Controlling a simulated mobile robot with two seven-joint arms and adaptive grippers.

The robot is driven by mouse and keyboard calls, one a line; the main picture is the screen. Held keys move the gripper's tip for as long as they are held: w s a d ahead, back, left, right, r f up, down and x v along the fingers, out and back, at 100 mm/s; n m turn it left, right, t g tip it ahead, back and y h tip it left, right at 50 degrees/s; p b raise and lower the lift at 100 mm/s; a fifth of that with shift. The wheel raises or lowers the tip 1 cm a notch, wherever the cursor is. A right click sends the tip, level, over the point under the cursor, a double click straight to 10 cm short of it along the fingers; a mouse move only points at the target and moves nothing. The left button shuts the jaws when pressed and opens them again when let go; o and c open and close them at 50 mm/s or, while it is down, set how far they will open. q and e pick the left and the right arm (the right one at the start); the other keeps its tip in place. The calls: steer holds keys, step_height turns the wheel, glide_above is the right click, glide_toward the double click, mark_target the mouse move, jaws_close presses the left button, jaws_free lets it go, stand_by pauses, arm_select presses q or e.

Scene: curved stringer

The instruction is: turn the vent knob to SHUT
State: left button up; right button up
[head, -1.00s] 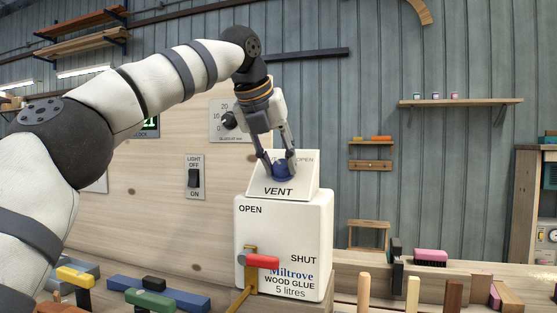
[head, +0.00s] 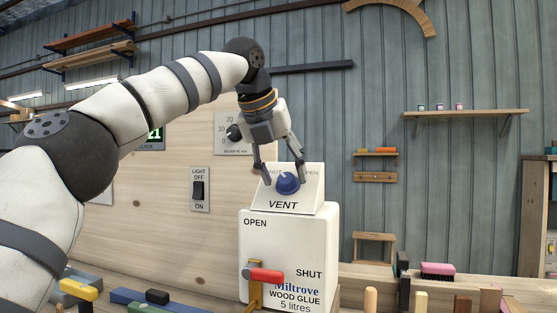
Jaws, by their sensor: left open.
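The blue vent knob (head: 288,183) sits on the sloped white face of the vent box (head: 313,205), above the word VENT. The label at the knob's upper left is partly covered and shows only its last letters; the label at upper right is partly covered too and reads like OPEN. A pale mark shows on the knob, but I cannot tell exactly where it points. My left gripper (head: 284,180) is open, with one finger on each side of the knob. Its fingers look apart from the knob. My right gripper is not in view.
The vent box stands on a white Miltrove glue container (head: 312,245) with a red-handled lever (head: 266,275) marked OPEN and SHUT. A light switch (head: 199,190) is on the wooden panel to the left. Brushes and wooden pieces lie along the bench.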

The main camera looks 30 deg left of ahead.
arm_select(q)
steer(key=v, duration=1.1)
steer(key=shift+r, duration=0.15)
steer(key=shift+s, duration=0.1)
